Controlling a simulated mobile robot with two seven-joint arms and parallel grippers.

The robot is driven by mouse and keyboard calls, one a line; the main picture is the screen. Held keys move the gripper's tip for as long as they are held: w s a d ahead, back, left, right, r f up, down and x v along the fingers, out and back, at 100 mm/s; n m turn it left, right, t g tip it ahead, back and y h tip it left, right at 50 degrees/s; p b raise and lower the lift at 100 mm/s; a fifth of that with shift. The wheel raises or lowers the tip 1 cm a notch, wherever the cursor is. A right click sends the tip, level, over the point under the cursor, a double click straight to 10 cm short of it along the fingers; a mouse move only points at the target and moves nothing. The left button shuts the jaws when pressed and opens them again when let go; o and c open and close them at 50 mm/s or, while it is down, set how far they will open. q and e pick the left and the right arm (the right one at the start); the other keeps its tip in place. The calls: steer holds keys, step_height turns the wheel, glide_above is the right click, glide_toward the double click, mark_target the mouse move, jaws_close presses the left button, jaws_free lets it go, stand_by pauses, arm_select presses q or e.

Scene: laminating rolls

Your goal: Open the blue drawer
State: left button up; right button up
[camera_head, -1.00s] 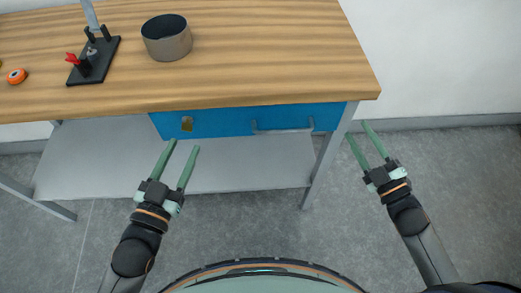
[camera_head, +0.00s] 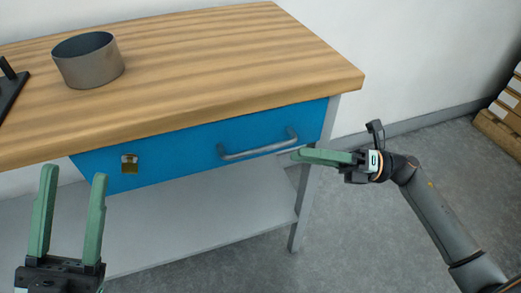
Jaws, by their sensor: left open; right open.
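The blue drawer (camera_head: 190,146) sits shut under the wooden tabletop of the workbench. A grey bar handle (camera_head: 258,148) is on the right part of its front, and a brass padlock (camera_head: 130,164) hangs on the left part. My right gripper (camera_head: 299,155) is open, seen nearly edge-on. Its green fingertips point left, close to the right end of the handle; I cannot tell whether they touch it. My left gripper (camera_head: 74,174) is open and empty, pointing up in front of the drawer's left end.
A grey metal pot (camera_head: 88,62) stands on the tabletop (camera_head: 220,60). A black fixture (camera_head: 10,88) is cut off at the left edge. A grey lower shelf (camera_head: 220,215) and a bench leg (camera_head: 303,205) are below. Stacked boxes on a pallet (camera_head: 500,125) stand far right.

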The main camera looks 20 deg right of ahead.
mark_target(263, 147)
steer(key=x, duration=0.9)
jaws_close()
stand_by(1.2)
